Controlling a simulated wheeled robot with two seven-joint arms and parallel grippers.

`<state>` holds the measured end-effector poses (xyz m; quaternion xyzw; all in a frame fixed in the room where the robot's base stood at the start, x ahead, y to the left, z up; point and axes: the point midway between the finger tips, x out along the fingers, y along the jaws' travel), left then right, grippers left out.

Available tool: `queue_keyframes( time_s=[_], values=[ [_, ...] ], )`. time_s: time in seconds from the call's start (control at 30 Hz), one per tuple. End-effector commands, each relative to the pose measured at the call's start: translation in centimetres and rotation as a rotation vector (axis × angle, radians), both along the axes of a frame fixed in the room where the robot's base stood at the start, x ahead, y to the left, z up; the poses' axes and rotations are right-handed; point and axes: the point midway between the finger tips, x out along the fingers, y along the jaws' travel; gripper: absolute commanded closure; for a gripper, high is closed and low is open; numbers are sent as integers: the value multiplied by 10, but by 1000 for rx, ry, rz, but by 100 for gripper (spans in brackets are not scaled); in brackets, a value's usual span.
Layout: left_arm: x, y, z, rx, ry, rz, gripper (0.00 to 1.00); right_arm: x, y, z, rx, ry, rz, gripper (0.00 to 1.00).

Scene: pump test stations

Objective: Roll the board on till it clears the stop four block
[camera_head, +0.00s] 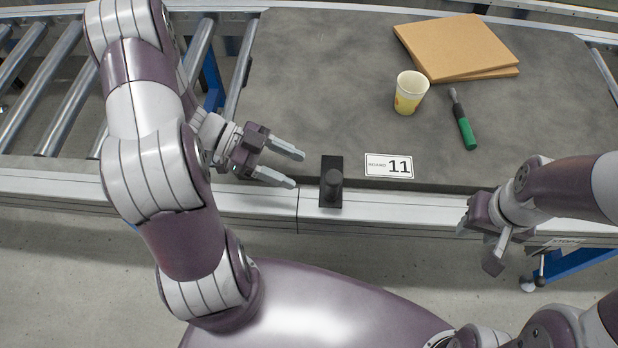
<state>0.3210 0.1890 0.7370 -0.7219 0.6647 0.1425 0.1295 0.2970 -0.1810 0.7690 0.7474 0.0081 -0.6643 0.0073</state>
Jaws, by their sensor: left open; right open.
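The board (330,95) is a wide dark grey slab lying on the roller conveyor, with a white label (389,167) reading "BOARD 11" at its near edge. A black bracket with an upright knob (332,185) is at that near edge, left of the label. My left gripper (288,165) is open and empty, just left of the knob and apart from it. My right gripper (480,244) is open and empty at the near rail, right of the label. I cannot make out a stop four block; a small plate (565,242) on the rail at right is unreadable.
On the board are two stacked brown sheets (455,45), a yellow cup (411,92) and a green-handled tool (464,122). Bare rollers (70,90) show left of the board. A metal rail (250,205) runs along the near side. A blue support (585,262) stands at lower right.

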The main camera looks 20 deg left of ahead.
Motion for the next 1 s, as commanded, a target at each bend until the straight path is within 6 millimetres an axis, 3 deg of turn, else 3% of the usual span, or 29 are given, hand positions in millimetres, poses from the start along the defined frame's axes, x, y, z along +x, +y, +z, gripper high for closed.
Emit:
queue_keyframes(
  time_s=[0.2,0.4,0.8,0.9,1.0],
  values=[
    [3,-51,-24,1,1,-6,41,0,0,-19,0,0,0,57],
    [7,-84,-36,2,-1,-4,41,0,0,-29,0,0,0,57],
    [8,-95,-38,3,-1,2,41,0,0,-30,0,0,0,57],
    [8,-95,-38,3,0,1,74,0,0,-30,0,1,0,57],
    [8,-95,-38,3,-1,1,100,0,0,-30,0,1,0,57]
  ],
)
